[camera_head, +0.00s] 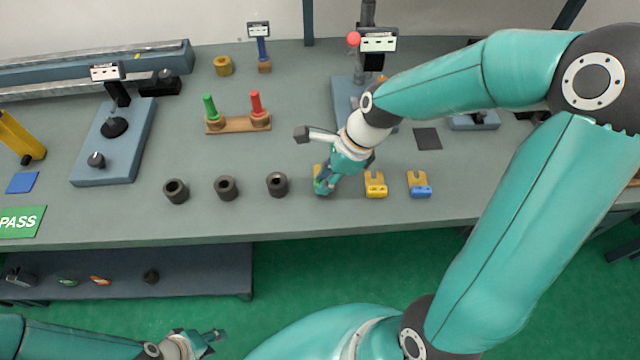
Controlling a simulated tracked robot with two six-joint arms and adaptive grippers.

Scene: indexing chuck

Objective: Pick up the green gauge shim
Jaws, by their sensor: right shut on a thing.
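The green gauge shim (321,189) is at the front middle of the grey bench, with a yellow forked part showing beside it. My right gripper (325,180) reaches down over it from the right and is shut on it. The fingers hide much of the shim, and I cannot tell whether it still touches the bench. My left gripper (215,341) is low at the front, below the bench edge and far from the shim. Its fingers look apart and empty.
A yellow shim (375,186) and a blue-ended shim (420,187) lie to the right. Several dark rings, including one (277,184), stand to the left. Behind are a wooden peg stand (238,125) and a gauge stand (345,100). A lower shelf (200,275) holds small parts.

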